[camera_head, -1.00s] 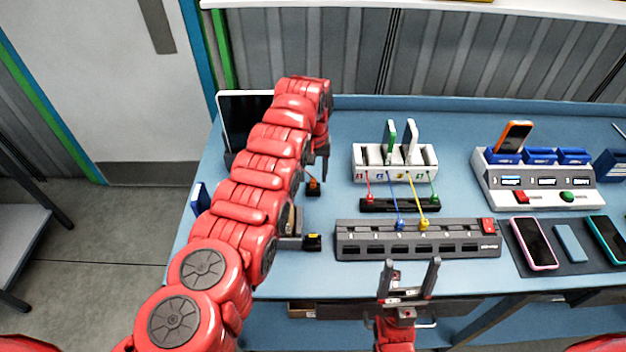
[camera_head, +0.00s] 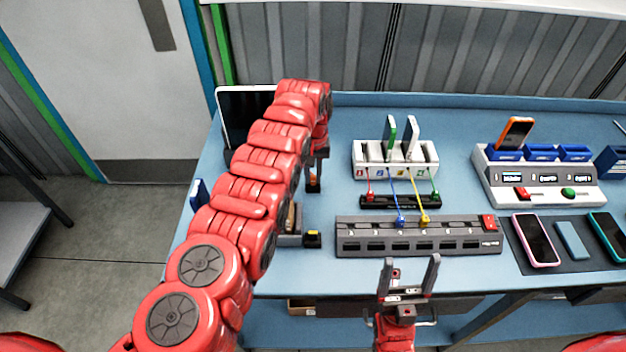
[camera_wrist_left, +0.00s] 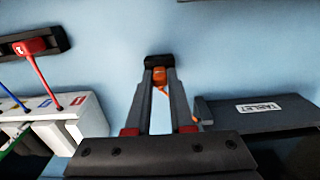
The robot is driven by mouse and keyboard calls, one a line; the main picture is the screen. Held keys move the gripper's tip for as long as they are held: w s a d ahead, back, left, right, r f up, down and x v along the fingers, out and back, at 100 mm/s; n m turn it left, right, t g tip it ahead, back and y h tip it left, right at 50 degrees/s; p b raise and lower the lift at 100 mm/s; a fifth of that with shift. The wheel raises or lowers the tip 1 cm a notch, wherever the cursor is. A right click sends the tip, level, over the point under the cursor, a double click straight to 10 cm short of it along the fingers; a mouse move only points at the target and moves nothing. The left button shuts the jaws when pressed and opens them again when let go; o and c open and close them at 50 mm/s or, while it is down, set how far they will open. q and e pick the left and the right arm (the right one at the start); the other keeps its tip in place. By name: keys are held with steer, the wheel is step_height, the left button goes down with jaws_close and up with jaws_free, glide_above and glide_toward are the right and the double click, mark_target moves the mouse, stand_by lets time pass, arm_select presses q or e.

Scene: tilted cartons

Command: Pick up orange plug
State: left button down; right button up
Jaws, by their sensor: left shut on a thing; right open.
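The orange plug (camera_wrist_left: 160,77) shows in the left wrist view between the fingertips of my left gripper (camera_wrist_left: 159,84), with a black part at its far end. My left gripper is shut on it, over the blue table. In the head view the plug (camera_head: 314,186) is a small dark and orange piece below my left gripper (camera_head: 316,172), partly hidden by the fingers. An orange cord shows beside the right finger in the wrist view. My right gripper (camera_head: 408,278) is open and empty at the table's front edge.
A grey power strip (camera_head: 350,248) and a white charger box (camera_head: 395,174) with coloured cords stand to the right. A tablet (camera_head: 232,105) in a stand is at the back left. Phones (camera_head: 535,240) lie at the right.

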mark_target(313, 176)
arm_select(q)
steer(key=shift+r, duration=0.65)
step_height(313, 176, up, 6)
steer(key=shift+f+b, duration=0.1)
steer(key=shift+b, duration=0.65)
steer(key=shift+r+p, duration=0.5)
steer(key=shift+r, duration=0.35)
steer(key=shift+s+r, duration=0.1)
steer(key=shift+r, duration=0.5)
steer(key=shift+r+p, duration=0.7)
steer(key=shift+p, duration=0.2)
